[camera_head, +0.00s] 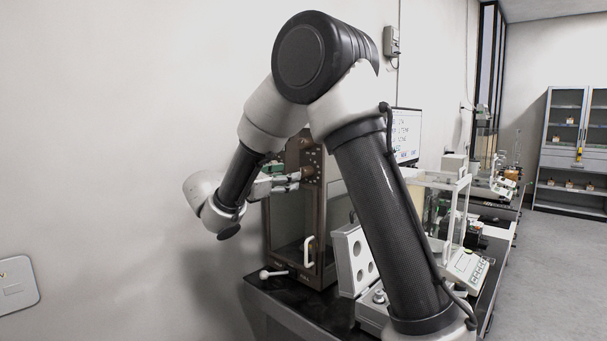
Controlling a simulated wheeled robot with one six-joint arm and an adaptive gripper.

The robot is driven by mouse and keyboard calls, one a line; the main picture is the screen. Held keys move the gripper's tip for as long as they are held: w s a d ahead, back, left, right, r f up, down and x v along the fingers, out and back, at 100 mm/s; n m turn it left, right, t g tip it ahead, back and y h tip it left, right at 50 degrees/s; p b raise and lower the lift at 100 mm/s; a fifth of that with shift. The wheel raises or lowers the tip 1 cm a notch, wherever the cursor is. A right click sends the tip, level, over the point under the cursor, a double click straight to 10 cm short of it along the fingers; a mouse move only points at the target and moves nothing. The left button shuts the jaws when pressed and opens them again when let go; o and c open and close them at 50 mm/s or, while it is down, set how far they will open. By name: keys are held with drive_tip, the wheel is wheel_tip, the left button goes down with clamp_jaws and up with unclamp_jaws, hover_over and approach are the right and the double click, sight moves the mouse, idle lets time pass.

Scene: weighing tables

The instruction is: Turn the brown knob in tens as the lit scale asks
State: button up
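A brown balance case (318,205) with glass panes stands on the dark table at the wall. A small brown knob (309,173) shows on its upper side, with marks around it. My gripper (297,180) reaches in from the left, with its fingertips close to the knob. Whether they touch the knob, and how far apart the fingers are, is too small to tell. My arm covers part of the case and the area right of it. A lit screen (407,128) with lines of text shows behind my arm, too small to read and partly hidden.
A white handle (308,251) sticks out at the case's lower front. A round-ended lever (272,273) lies by the table's left edge. An open weight box (352,258) stands to the right. A second balance (467,267) stands farther right. Free floor lies at the right.

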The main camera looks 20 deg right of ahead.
sight(303, 173)
drive_tip(key=x, duration=0.8)
drive_tip(key=shift+s+r, duration=0.15)
drive_tip(key=shift+c, duration=0.4)
drive_tip(key=c, duration=0.9)
